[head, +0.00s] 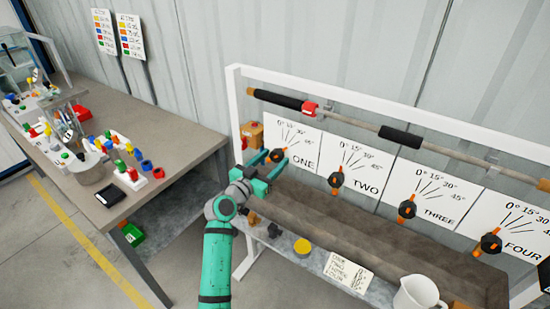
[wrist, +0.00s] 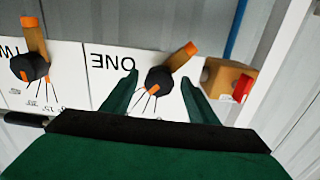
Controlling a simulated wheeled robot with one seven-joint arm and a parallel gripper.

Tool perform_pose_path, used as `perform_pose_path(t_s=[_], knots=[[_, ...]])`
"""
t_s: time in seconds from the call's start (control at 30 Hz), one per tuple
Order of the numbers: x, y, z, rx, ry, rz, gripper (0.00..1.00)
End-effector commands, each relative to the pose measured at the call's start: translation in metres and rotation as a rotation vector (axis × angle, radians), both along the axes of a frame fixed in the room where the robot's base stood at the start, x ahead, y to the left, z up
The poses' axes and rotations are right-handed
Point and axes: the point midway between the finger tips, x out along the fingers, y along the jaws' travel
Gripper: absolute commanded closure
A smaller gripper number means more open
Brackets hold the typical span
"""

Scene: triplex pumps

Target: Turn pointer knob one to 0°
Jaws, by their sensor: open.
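Pointer knob one (head: 275,156) is a dark round knob with an orange bar, on the white plate marked ONE (head: 306,150). The plate's angle scale shows above the knob in the head view. In the wrist view, which looks upside down, knob one (wrist: 160,78) sits between my open green fingers, with a gap on each side. Its orange bar is tilted, running from upper right to lower left; the bar of knob two stands closer to upright. My gripper (wrist: 158,82) is open and empty. Its palm hides the scale numbers of plate ONE in the wrist view.
Knob two (head: 336,180), knob three (head: 407,209) and knob four (head: 490,243) follow to the right. A wooden block with a red part (wrist: 228,78) sits close beside knob one. A padded rail (head: 335,116) runs above the plates. A trough and shelf with small objects lie below.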

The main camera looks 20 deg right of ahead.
Motion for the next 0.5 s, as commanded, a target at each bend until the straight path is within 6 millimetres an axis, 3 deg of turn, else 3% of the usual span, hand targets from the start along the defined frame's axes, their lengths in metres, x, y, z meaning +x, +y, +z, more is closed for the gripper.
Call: perform_pose_path(t_s=[0.23,0.5], knots=[[0.009,-0.016,0.000,0.000,-0.001,-0.003,0.46],[0.010,-0.015,0.000,-0.001,-0.001,-0.001,0.46]])
